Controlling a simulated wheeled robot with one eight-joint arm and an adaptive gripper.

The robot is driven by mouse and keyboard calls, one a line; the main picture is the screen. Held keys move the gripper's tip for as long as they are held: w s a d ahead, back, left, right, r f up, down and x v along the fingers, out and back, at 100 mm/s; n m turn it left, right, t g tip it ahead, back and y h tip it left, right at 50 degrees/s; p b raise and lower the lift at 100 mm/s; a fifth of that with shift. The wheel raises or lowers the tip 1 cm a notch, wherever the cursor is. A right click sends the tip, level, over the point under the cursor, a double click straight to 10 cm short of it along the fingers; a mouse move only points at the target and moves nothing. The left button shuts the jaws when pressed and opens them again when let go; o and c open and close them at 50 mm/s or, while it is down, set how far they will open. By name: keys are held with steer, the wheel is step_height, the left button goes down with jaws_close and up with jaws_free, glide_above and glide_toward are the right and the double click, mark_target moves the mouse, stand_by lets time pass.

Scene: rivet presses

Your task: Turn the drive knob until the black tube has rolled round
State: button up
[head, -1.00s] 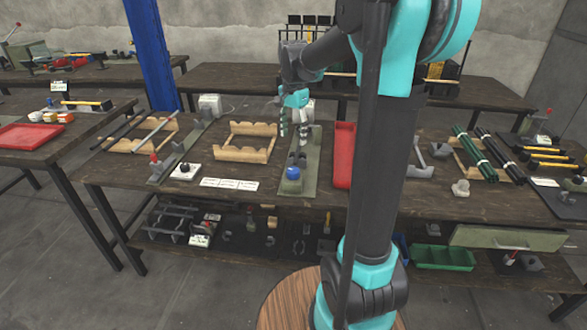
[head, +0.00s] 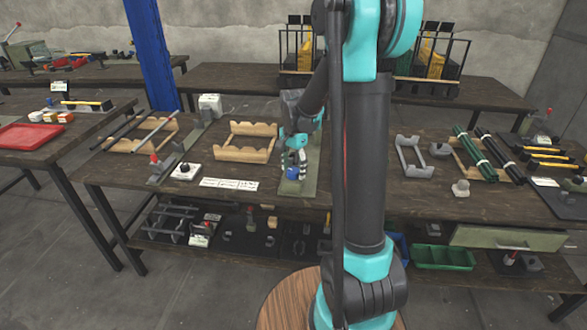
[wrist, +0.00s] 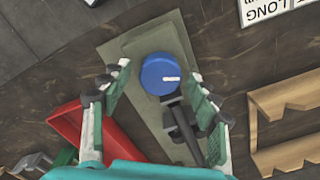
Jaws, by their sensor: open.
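The blue round drive knob (wrist: 160,74) has a short white mark on its rim, pointing right in the wrist view. It sits at one end of a grey-green base plate (wrist: 183,38) and also shows in the head view (head: 293,173). My gripper (wrist: 157,70) is open, with its fingertips on either side of the knob in the picture; I cannot tell whether they touch it. In the head view my gripper (head: 294,160) is over the plate. Dark grey roller parts (wrist: 183,125) lie behind the knob. Black tubes (head: 497,157) lie on the right-hand rack.
A red tray (wrist: 95,130) lies beside the plate, and a wooden V-notched rack (wrist: 285,105) is on its other side. White label cards (head: 228,184) lie at the table's front edge. A grey cradle (head: 412,152) stands to the right. Bare wood (wrist: 60,60) surrounds the plate's front.

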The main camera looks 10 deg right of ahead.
steer(key=c, duration=1.2)
steer(key=shift+o, duration=0.2)
steer(key=shift+n, duration=0.3)
steer(key=n, duration=1.3)
steer(key=o, duration=1.2)
steer(key=shift+c, duration=0.2)
